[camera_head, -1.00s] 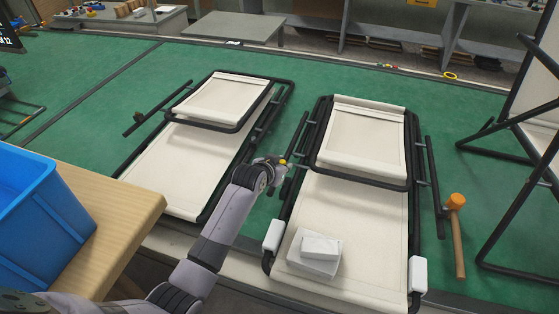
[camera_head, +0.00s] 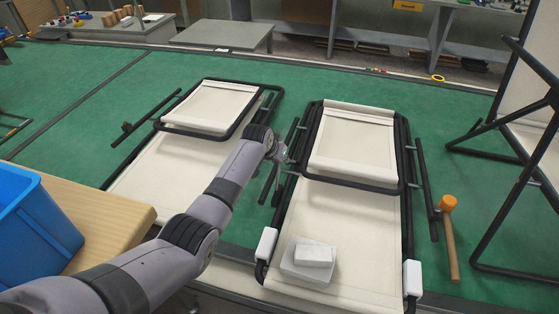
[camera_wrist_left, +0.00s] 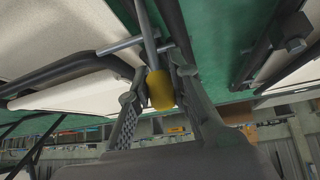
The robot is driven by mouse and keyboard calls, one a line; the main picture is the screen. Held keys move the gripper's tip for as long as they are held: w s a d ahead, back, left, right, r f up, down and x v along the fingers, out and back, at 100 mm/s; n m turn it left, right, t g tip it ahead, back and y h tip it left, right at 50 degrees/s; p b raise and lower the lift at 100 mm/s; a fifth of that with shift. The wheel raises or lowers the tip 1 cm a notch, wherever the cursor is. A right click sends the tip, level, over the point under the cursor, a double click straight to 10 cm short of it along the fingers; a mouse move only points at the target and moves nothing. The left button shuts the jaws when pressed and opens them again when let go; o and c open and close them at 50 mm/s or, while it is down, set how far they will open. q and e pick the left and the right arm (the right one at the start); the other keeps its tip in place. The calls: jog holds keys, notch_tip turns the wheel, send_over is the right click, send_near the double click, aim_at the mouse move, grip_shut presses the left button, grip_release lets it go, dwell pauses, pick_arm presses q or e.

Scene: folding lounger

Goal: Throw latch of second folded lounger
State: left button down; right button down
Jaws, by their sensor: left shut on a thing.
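Two folded loungers with cream fabric and black tube frames lie side by side, a left one (camera_head: 165,175) and a right one (camera_head: 345,215). My left gripper (camera_head: 281,157) is at the left side rail of the right lounger, level with its folded upper section. In the left wrist view a yellow latch knob (camera_wrist_left: 160,89) on a grey rod sits between the fingers, which are shut on it. The knob is hard to make out in the head view, behind the gripper. My right gripper is in neither view.
White boxes (camera_head: 308,258) rest on the right lounger's lower fabric. An orange-headed mallet (camera_head: 449,235) lies to its right. A blue bin (camera_head: 35,215) sits on a wooden table (camera_head: 110,222) at the left. A black frame stands at far right.

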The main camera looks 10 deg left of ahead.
pick_arm(q)
jog(key=shift+w, duration=0.1)
dwell(0.3)
jog(key=c, duration=1.4)
grip_release()
jog(key=shift+w, duration=0.1)
jog(key=shift+c, duration=0.2)
jog(key=v, duration=1.2)
